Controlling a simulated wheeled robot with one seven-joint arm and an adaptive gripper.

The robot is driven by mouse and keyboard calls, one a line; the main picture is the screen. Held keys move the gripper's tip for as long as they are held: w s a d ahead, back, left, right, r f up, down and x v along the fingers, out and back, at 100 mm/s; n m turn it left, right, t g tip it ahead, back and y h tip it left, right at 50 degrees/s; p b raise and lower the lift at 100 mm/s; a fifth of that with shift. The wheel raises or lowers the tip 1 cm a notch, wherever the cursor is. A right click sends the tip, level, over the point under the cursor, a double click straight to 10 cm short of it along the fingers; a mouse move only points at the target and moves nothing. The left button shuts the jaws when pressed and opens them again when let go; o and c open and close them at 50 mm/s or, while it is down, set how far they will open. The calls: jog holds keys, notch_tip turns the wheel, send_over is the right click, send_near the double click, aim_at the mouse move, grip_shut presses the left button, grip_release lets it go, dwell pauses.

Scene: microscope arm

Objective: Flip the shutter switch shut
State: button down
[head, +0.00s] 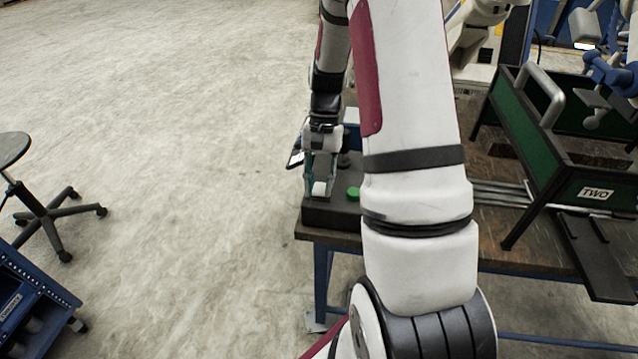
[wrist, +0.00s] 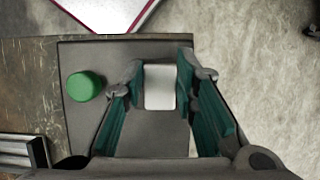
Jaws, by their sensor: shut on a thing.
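The switch shows as a pale, light-grey block (wrist: 159,87) on a dark box (wrist: 85,55) in the wrist view. It also shows in the head view (head: 320,188), near the table's left corner. My gripper (wrist: 160,85) points down over the box, with its teal-lined fingers on either side of the pale block and shut on it. In the head view my gripper (head: 320,180) is at the box's top. Any marking on the switch is too small to tell. A green round button (wrist: 85,86) stands on the box beside it.
The box (head: 330,214) sits at the left end of a worn workbench (head: 490,240). A green rack marked TWO (head: 560,165) stands to the right. A stool (head: 40,200) and a blue cart (head: 35,300) are on the floor at left. Open floor lies between.

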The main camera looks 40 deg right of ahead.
jog(key=c, duration=1.3)
grip_release()
jog(key=v, duration=1.2)
